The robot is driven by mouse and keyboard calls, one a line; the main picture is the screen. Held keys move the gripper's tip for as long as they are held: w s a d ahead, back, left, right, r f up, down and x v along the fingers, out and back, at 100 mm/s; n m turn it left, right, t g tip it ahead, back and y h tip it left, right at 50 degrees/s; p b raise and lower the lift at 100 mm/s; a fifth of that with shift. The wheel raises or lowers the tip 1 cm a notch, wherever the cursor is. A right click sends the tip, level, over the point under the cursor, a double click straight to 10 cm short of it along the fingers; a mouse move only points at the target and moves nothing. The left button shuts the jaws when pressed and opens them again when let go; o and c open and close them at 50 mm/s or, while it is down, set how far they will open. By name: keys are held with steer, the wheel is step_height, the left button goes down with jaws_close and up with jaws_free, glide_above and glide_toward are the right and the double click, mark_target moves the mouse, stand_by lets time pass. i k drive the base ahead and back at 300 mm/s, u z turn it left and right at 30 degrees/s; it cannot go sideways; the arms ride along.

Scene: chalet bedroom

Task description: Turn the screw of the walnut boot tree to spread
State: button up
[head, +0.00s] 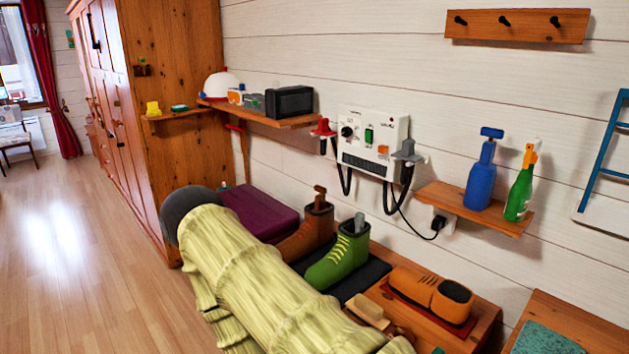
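A brown boot (306,236) stands upright on the bench in the head view. A brown wooden piece (320,198), which looks like the walnut boot tree, sticks up out of its shaft. I cannot make out its screw at this size. A green boot (338,262) with yellow laces stands to the right and nearer, with a grey piece (359,223) rising from its opening. The lower part of the brown boot is partly hidden by the green boot and by my pale ribbed arm cover. My gripper is not visible.
A purple cushion-like slab (255,208) is behind. A wall unit (370,140) with hanging hoses and a shelf with blue (480,178) and green bottles (519,190) overhang the bench. Floor at left is clear.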

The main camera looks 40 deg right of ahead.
mark_target(321, 190)
steer(key=z, duration=0.6)
steer(key=i, duration=0.95)
steer(key=z, duration=0.75)
